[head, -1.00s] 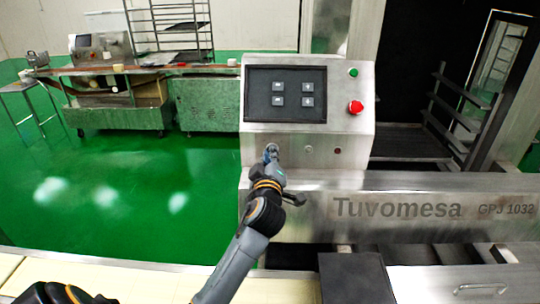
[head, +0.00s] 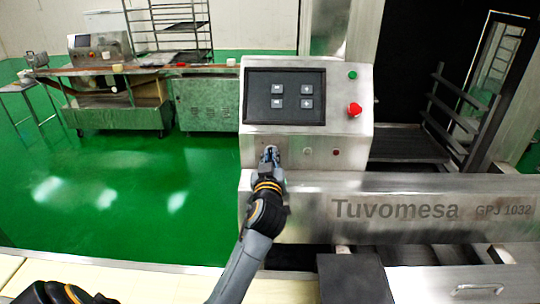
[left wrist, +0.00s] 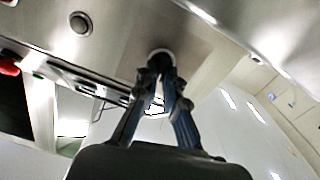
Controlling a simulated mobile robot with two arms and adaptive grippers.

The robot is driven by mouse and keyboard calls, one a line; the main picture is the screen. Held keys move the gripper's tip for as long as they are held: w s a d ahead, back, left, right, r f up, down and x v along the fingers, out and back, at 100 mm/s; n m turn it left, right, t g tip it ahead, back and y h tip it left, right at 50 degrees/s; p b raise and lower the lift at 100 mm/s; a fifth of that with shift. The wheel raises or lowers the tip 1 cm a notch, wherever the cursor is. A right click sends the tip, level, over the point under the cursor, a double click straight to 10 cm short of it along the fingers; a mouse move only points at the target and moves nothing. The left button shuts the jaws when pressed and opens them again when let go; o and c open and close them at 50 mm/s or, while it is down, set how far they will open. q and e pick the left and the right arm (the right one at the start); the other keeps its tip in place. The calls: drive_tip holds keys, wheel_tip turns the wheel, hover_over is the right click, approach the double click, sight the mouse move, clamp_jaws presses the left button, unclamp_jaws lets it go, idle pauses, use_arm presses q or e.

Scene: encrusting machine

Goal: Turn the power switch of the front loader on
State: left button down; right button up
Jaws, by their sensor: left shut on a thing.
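The front loader is the steel machine marked Tuvomesa (head: 395,208), with a sloped control panel (head: 345,140) on its left part. My left gripper (head: 270,153) is at the lower left of this panel. In the left wrist view the gripper (left wrist: 162,75) has its fingertips closed around a dark round switch (left wrist: 160,56) on the steel face. The fingers largely cover the switch in the head view, and its marking cannot be read. My right gripper does not show in either view.
The panel carries a dark screen with several buttons (head: 285,95), a red stop button (head: 355,110), a green button (head: 352,75) and a grey round button (head: 308,152). A dark rack (head: 460,120) stands at the right. Open green floor (head: 110,190) lies to the left.

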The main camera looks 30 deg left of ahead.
use_arm(q)
drive_tip(key=m+p, duration=0.1)
drive_tip(key=m, duration=0.2)
drive_tip(key=m+p, duration=0.1)
drive_tip(key=m, duration=0.2)
drive_tip(key=shift+w+d+r+m, duration=0.1)
drive_tip(key=shift+d+m, duration=0.05)
drive_tip(key=shift+m, duration=0.15)
drive_tip(key=shift+d+m+p, duration=0.1)
drive_tip(key=shift+m+p, duration=0.7)
drive_tip(key=shift+m, duration=1.4)
drive_tip(key=c, duration=1.4)
unclamp_jaws()
drive_tip(key=shift+c, duration=0.2)
drive_tip(key=shift+f, duration=0.2)
drive_tip(key=v, duration=1.2)
